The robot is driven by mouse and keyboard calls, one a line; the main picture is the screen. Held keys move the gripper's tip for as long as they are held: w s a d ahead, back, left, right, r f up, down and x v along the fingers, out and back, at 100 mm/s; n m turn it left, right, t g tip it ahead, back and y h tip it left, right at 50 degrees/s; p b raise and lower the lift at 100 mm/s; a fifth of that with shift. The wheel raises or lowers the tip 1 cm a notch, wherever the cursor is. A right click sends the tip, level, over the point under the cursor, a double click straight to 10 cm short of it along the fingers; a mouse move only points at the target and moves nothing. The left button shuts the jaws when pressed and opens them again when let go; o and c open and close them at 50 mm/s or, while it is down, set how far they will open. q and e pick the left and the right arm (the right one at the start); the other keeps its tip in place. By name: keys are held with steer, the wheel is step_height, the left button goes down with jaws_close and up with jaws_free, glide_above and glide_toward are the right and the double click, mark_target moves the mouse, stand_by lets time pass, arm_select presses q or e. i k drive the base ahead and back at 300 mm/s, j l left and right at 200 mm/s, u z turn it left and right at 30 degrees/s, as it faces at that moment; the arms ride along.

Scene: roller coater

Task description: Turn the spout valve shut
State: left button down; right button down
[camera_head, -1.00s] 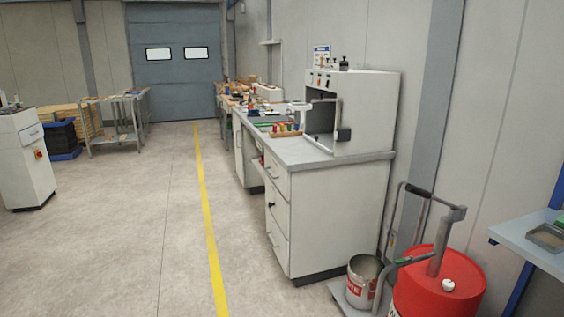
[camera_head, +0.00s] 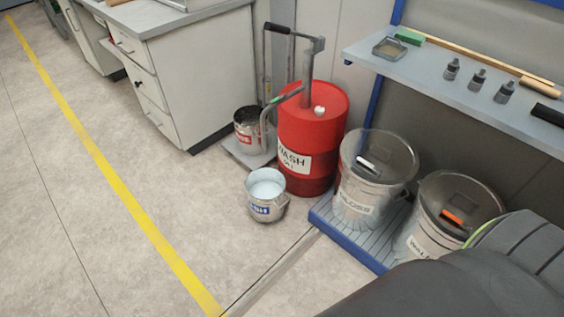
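A red drum (camera_head: 312,135) labelled as a wash stands near the wall in the middle of the view. A grey hand pump (camera_head: 308,75) with a black-gripped handle rises from its top. Its spout (camera_head: 288,97) reaches left and bends down beside a metal pail (camera_head: 247,132). A small green part (camera_head: 275,100) sits on the spout; it may be the valve, but it is too small to tell how it is turned. Neither of my grippers is in view.
A white pail of pale liquid (camera_head: 267,193) stands on the floor before the drum. Two clear-lidded bins (camera_head: 372,180) stand on a blue-edged platform (camera_head: 350,245) at right, below a wall shelf (camera_head: 440,62). A white cabinet (camera_head: 190,75) is at left. The floor left of the pails is clear.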

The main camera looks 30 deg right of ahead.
mark_target(275, 100)
steer(key=i+l+z, duration=0.25)
steer(key=i+z, duration=0.2)
steer(key=i, duration=0.25)
steer(key=i+z, duration=0.45)
steer(key=i, duration=0.25)
steer(key=z, duration=1.3)
